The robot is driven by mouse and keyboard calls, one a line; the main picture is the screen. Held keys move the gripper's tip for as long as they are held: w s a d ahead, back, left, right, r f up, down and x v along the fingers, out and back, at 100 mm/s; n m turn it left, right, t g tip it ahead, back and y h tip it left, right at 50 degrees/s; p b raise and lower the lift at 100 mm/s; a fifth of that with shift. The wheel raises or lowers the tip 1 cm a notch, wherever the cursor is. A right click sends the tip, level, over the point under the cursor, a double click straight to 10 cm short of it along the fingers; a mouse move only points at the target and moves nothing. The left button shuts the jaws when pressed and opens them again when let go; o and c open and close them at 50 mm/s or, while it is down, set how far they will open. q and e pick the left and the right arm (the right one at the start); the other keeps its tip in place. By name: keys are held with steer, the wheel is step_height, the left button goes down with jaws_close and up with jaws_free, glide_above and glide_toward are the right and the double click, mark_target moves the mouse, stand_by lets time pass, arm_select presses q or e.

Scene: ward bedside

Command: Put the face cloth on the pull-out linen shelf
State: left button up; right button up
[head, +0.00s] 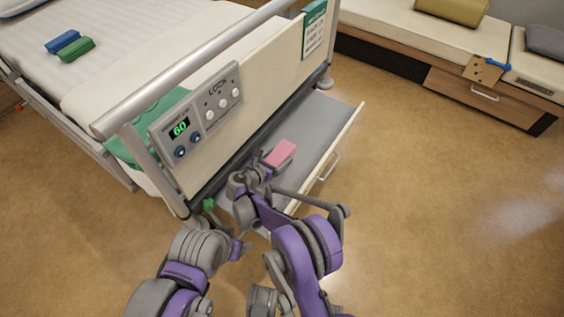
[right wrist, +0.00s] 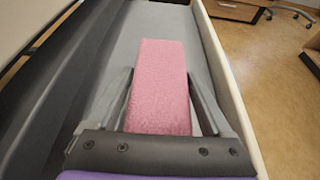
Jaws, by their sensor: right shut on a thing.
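The face cloth is a folded pink block (head: 280,153) at the tip of my right gripper (head: 268,161) in the head view. In the right wrist view the cloth (right wrist: 160,85) lies lengthwise between the two fingers of my right gripper (right wrist: 163,105), which is shut on it. The pull-out linen shelf (head: 325,119) is drawn out from under the bed end, with a grey floor and a cream front. The cloth is over this shelf floor (right wrist: 200,62); I cannot tell whether it touches. My left arm shows at the lower left, its jaws not clear.
The bed's footboard (head: 270,60) with a control panel (head: 197,117) and a rail stands close beside the shelf. The shelf front has a handle (head: 328,167). A bench with a drawer (head: 482,93) is at the back right. Open floor lies to the right.

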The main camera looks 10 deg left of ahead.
steer(key=shift+f+b, duration=0.5)
steer(key=shift+f, duration=2.3)
steer(key=shift+f, duration=0.2)
steer(key=o, duration=1.1)
steer(key=shift+r, duration=0.1)
